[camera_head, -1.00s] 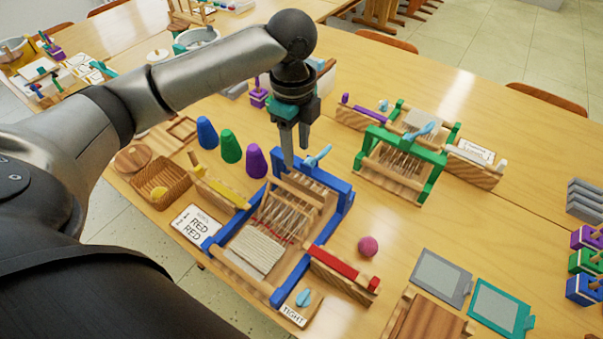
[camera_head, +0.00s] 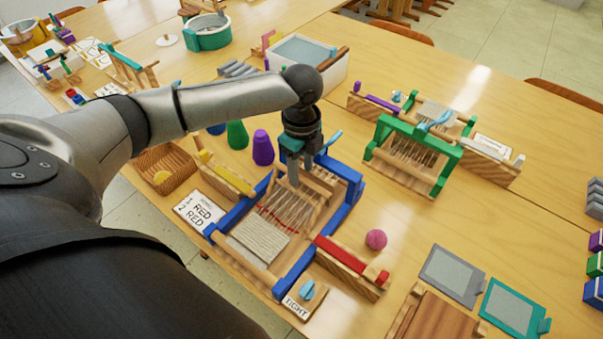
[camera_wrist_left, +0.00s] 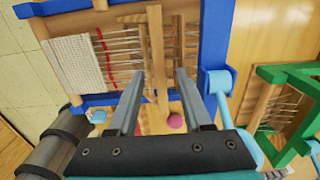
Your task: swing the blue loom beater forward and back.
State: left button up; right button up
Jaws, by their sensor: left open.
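The blue loom (camera_head: 350,197) stands on the table, with cream weaving (camera_head: 258,238) at its near end and red-marked warp threads. Its wooden beater bar (camera_head: 322,184) crosses the frame near the far end. In the left wrist view, the beater bar (camera_wrist_left: 157,40) runs up between my finger tips. My left gripper (camera_head: 294,182) is open, pointing down over the loom with a finger on either side of the bar. I cannot tell whether the fingers touch it. My left arm hides part of the loom's far side. My right gripper is not in view.
A light blue lever (camera_wrist_left: 218,83) sits on the loom's blue side, close to my gripper. A green loom (camera_head: 412,150) stands right. A red shuttle holder (camera_head: 349,262), pink ball (camera_head: 376,239) and yellow-topped block (camera_head: 226,178) flank the blue loom. A purple cone (camera_head: 263,148) stands behind.

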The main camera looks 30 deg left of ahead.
pick_arm(q)
jog(key=shift+f, duration=0.6)
grip_shut()
dwell(1.1)
